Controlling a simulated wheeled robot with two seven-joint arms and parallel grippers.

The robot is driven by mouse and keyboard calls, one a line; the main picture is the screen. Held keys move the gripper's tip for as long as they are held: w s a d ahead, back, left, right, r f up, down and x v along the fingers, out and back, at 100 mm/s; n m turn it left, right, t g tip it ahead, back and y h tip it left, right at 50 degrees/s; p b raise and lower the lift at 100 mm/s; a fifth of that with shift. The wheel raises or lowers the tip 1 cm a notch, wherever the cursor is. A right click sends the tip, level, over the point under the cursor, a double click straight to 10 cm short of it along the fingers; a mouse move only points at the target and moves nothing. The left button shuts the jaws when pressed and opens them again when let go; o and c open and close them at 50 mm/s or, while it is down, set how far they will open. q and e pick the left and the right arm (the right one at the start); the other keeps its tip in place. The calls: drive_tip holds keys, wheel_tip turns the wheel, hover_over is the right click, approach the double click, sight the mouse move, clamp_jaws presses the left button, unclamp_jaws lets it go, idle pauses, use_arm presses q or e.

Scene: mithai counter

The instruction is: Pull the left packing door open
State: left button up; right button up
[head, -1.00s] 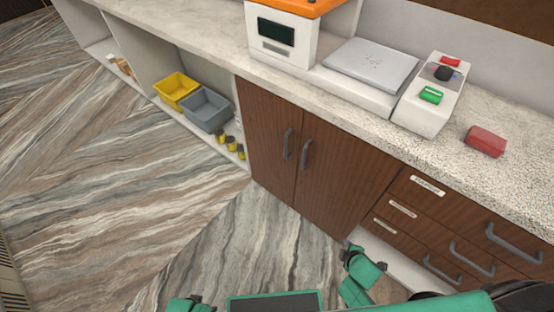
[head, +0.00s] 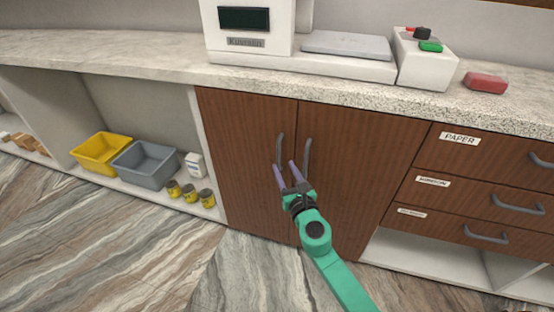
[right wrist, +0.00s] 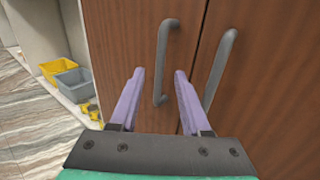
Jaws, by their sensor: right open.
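The left packing door (head: 245,150) is brown wood and looks shut, flush with the right door (head: 365,160). Its grey bar handle (head: 279,150) stands upright near the middle seam, beside the right door's handle (head: 307,155). My right gripper (head: 284,170) is open and empty, with its purple fingers pointing at the doors just below and around the left handle's height. In the right wrist view the left handle (right wrist: 162,65) appears ahead, between and beyond the fingertips (right wrist: 160,72); contact is not visible. The left gripper is not in view.
Drawers (head: 470,185) with grey handles are to the right. An open shelf on the left holds a yellow bin (head: 100,150), a grey bin (head: 146,163) and small jars (head: 190,193). The speckled countertop (head: 350,80) carries a scale and a red block (head: 485,82).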

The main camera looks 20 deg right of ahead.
sight(279, 157)
drive_tip(key=w, duration=0.5)
drive_tip(key=shift+b, duration=0.3)
clamp_jaws()
drive_tip(key=shift+f, duration=0.1)
idle(0.9)
